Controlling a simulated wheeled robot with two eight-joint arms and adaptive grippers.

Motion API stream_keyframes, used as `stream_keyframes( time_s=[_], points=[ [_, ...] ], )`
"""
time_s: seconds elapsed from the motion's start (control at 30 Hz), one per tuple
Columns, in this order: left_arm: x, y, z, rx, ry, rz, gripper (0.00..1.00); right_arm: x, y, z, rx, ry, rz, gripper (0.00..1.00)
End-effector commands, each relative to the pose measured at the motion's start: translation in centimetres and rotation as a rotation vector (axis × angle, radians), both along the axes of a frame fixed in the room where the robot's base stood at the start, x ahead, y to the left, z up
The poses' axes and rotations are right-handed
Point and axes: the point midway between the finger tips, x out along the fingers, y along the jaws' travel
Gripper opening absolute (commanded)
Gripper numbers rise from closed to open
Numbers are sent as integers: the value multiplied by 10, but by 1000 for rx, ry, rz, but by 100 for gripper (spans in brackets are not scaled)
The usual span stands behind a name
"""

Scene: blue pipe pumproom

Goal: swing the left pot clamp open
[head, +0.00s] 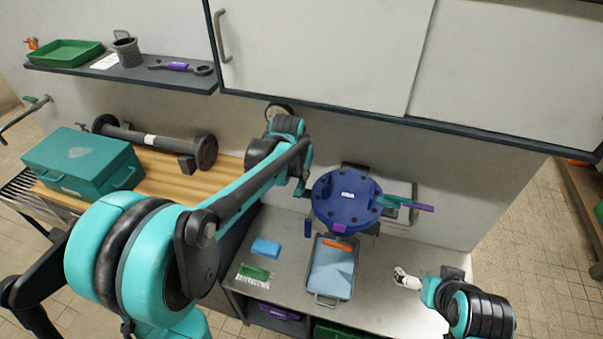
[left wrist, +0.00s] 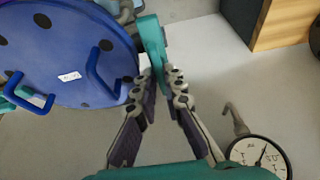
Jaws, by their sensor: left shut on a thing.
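The pot's round blue lid (head: 347,196) with dark bolts sits above the counter in the head view, and it fills the upper left of the left wrist view (left wrist: 70,50). The left pot clamp (left wrist: 152,42) is a teal bar at the lid's edge. My left gripper (left wrist: 162,78) is shut on this bar, which shows between its two fingers. In the head view my left gripper (head: 304,186) is small and partly hidden by its arm at the lid's left side. The right clamp (head: 395,201) is teal with a purple end. My right gripper (head: 408,280) is low over the counter, its jaws unclear.
A grey tray (head: 331,270) with an orange item, a blue block (head: 266,248) and a green item (head: 254,272) lie on the steel counter (head: 378,300). A gauge (left wrist: 258,155) is near my left gripper. Wall cabinets (head: 320,50) hang above. A teal toolbox (head: 82,160) stands left.

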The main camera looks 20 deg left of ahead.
Motion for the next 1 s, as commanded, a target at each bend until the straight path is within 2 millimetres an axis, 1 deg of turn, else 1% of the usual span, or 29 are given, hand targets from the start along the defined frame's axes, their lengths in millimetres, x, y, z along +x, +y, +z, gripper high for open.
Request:
stream_keyframes(
  time_s=[0.07,0.1,0.13,0.17,0.43,0.57,0.67,0.9,1.0],
  points=[
    [0,0,0,1,0,-2,0,0,0,0,0,0,0,100],
    [0,0,0,0,0,-1,20,0,0,0,0,0,0,100],
    [0,0,0,0,0,-1,28,0,0,0,0,0,0,100],
    [0,0,0,0,0,-1,30,0,0,0,0,0,0,100],
    [0,0,0,0,0,0,30,0,0,0,0,0,0,100],
    [-3,0,8,0,0,0,30,0,0,0,0,0,0,100],
    [-10,0,23,0,0,0,30,0,0,0,0,0,0,100],
    [-30,1,72,0,0,0,30,0,0,0,0,0,0,100],
    [-37,2,89,0,0,0,30,0,0,0,0,0,0,100]
  ],
)
